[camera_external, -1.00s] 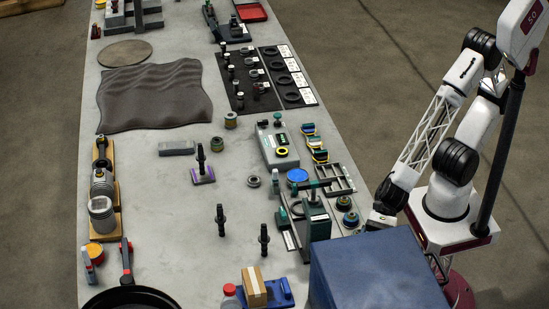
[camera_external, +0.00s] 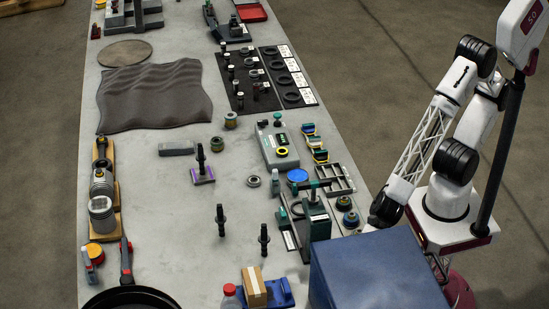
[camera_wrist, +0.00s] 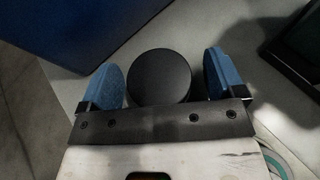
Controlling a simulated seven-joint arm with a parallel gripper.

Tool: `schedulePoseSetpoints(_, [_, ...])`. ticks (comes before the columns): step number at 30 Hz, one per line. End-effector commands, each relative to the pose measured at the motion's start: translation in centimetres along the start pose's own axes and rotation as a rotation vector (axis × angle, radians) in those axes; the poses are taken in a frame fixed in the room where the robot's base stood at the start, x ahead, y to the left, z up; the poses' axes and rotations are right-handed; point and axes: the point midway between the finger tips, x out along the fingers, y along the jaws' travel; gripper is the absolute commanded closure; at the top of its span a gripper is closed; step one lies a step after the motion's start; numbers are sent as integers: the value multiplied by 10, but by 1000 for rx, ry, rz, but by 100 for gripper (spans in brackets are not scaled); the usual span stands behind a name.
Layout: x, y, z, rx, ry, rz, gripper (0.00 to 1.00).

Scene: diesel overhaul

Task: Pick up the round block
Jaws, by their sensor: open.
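In the wrist view the round block (camera_wrist: 158,77) is a dark, smooth disc seen from above. It sits between the two blue finger pads of my gripper (camera_wrist: 162,66). The fingers are open, with a small visible gap on each side of the block. How far the pads reach down beside it is unclear. In the external view the end of my arm (camera_external: 380,212) is low at the table's right edge, behind the blue box. My fingertips and the block are hidden there.
The large blue box (camera_external: 375,270) stands close by; its blue side (camera_wrist: 75,30) fills the wrist view's upper left. A dark object (camera_wrist: 300,45) lies at right there. A green-and-grey vise-like fixture (camera_external: 313,215) and two small round parts (camera_external: 344,203) are nearby.

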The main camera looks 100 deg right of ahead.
Motion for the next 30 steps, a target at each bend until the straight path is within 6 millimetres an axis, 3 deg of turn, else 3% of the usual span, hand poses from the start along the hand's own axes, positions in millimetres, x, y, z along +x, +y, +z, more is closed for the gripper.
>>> schedulePoseSetpoints(13, [0, 0, 0, 1, 0, 0, 12])
schedulePoseSetpoints(30, [0, 0, 1, 0, -2, -1, 96])
